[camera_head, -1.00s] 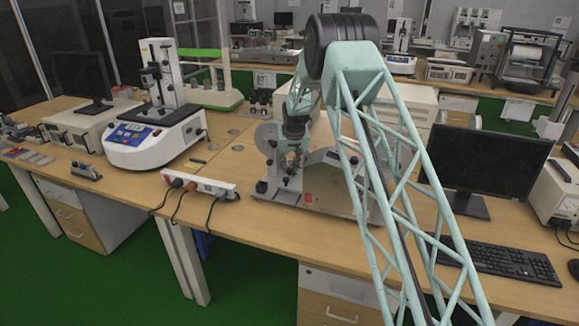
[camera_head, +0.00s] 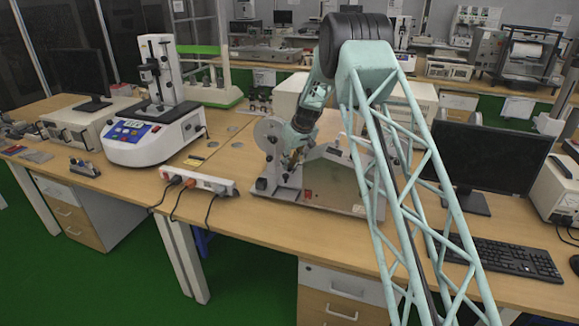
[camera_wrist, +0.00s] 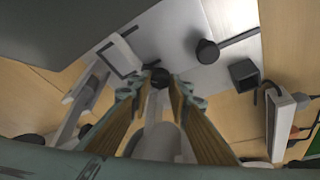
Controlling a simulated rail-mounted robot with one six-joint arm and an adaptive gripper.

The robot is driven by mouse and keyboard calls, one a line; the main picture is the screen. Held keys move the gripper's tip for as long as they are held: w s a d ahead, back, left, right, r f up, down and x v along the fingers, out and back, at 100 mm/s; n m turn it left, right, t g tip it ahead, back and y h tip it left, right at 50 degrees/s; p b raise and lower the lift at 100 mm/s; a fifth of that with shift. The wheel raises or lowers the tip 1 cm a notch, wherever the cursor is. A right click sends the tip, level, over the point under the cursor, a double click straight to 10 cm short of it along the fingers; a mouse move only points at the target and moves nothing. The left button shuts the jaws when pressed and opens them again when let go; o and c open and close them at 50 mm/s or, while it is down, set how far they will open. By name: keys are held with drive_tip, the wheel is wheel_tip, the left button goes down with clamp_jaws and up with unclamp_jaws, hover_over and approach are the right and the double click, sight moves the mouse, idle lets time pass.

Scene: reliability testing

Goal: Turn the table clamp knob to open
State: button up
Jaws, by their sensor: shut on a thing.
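The grey clamp device (camera_head: 315,180) stands on the wooden bench, with a pale round disc (camera_head: 268,135) at its left. My gripper (camera_head: 290,170) reaches down over the device's left part. In the wrist view, a round black knob (camera_wrist: 160,74) lies between the fingertips of my gripper (camera_wrist: 159,85), which is shut on it. In the head view the knob is too small and covered to make out. A second black knob (camera_wrist: 207,52) stands apart on the pale base plate (camera_wrist: 180,40).
A white power strip (camera_head: 200,181) with cables lies to the left of the device. A white test machine (camera_head: 152,135) stands farther left. A monitor (camera_head: 487,160) and keyboard (camera_head: 490,253) are to the right. A dark panel (camera_wrist: 60,30) fills the wrist view's upper left.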

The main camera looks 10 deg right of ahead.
drive_tip(key=shift+n+y+b, duration=0.4)
drive_tip(key=shift+n+b, duration=0.5)
drive_tip(key=shift+n, duration=0.3)
drive_tip(key=o, duration=0.9)
drive_tip(key=shift+c, duration=0.2)
drive_tip(key=shift+d+r, duration=0.1)
drive_tip(key=shift+r, duration=0.05)
drive_tip(key=v, duration=1.1)
drive_tip(key=shift+r, duration=0.3)
drive_tip(key=shift+d, duration=0.15)
